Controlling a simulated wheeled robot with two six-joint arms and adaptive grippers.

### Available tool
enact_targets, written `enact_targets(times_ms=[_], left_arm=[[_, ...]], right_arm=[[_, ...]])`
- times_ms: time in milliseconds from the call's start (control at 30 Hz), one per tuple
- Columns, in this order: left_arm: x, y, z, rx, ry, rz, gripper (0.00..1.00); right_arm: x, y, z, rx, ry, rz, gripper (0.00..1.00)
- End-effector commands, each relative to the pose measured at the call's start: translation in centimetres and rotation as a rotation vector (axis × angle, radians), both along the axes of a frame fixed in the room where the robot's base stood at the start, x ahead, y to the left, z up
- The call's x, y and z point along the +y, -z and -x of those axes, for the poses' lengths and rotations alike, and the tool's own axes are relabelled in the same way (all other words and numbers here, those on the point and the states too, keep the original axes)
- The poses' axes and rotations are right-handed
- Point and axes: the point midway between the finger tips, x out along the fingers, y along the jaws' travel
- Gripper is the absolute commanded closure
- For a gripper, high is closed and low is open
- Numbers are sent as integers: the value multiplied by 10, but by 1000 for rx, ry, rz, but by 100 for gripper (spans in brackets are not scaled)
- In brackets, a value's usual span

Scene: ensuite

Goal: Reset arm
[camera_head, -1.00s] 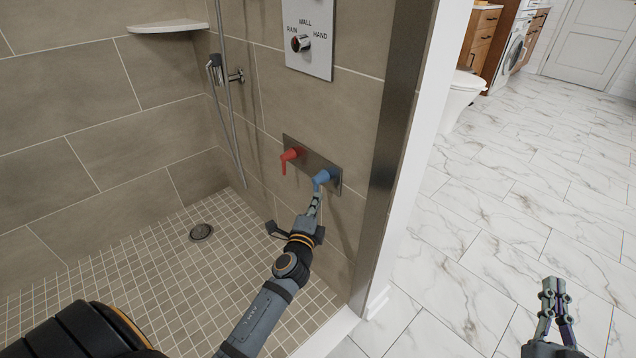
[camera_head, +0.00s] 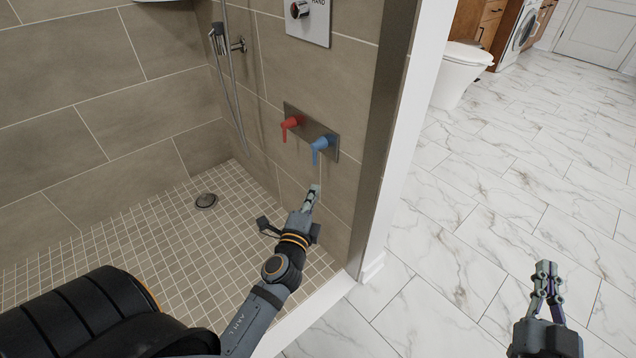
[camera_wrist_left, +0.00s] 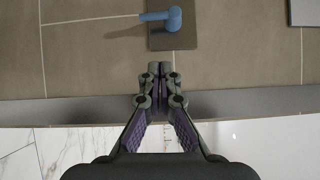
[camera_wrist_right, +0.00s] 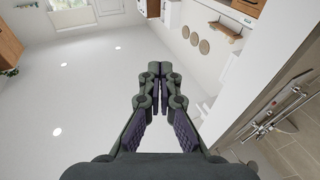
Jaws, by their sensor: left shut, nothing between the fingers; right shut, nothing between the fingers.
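My left gripper (camera_head: 314,190) is shut and empty inside the shower, just below and apart from the blue lever handle (camera_head: 322,146). The blue handle also shows at the top of the left wrist view (camera_wrist_left: 165,18), beyond the shut fingertips (camera_wrist_left: 160,68). A red lever handle (camera_head: 291,125) sits to its left on the same metal wall plate (camera_head: 311,128). My right gripper (camera_head: 545,268) is shut and empty over the marble floor outside the shower. In the right wrist view its fingertips (camera_wrist_right: 160,70) touch, with nothing between them.
The shower's door-side wall edge and white frame (camera_head: 397,130) stand between my two arms. A drain (camera_head: 206,201) is in the tiled floor. A toilet (camera_head: 462,72) stands beyond; the marble floor (camera_head: 480,190) at right is clear.

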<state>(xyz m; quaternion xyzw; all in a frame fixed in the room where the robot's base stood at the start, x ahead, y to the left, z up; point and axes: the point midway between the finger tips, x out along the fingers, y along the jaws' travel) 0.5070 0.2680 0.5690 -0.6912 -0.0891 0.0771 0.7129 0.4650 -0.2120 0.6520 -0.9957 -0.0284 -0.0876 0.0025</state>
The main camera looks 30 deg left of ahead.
Motion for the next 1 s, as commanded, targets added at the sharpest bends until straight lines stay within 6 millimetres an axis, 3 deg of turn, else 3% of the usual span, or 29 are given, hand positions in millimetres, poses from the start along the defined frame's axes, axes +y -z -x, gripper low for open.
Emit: enact_targets(times_ms=[200,767,867,1000], left_arm=[[-3,-1,13,0,-1,-1,100],[-4,-2,13,-7,9,30,100],[-13,-8,14,-44,59,209,100],[-33,-31,20,-137,185,653,100]], right_arm=[[0,-16,1,-64,1,1,100],[0,-16,1,-66,1,2,100],[0,-17,1,-66,1,2,100],[0,-16,1,-66,1,1,100]])
